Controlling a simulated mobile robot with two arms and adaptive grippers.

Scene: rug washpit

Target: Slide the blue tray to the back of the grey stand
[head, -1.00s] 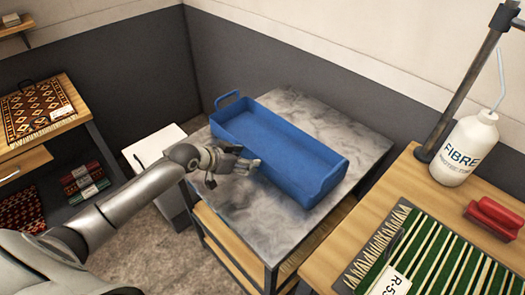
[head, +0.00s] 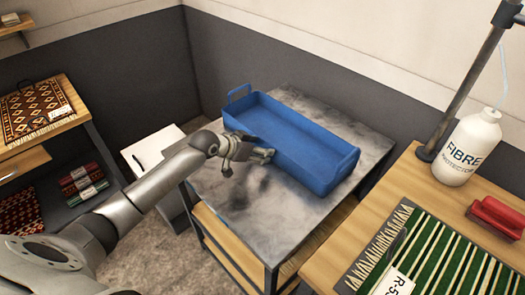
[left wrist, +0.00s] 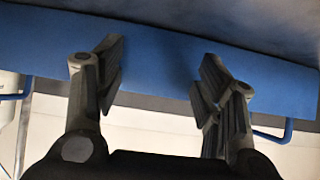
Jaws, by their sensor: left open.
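The blue tray (head: 306,150) is long, empty and has a raised handle at each end. It lies flat on the grey marbled top of the stand (head: 265,215), near the back edge by the dark wall. My left gripper (head: 264,155) is at the middle of the tray's front long side, low over the stand top. In the left wrist view my two fingers (left wrist: 155,75) are spread apart, with nothing between them, in front of the blue tray wall (left wrist: 155,45). The fingertips look against that wall, but exact contact is hard to tell. My right gripper is out of view.
A wooden table (head: 395,265) at right holds a green striped rug (head: 440,255), a white FIBRE bottle (head: 468,150) and a red object (head: 497,217). A shelf with rugs (head: 60,130) stands at left. The front of the stand top is clear.

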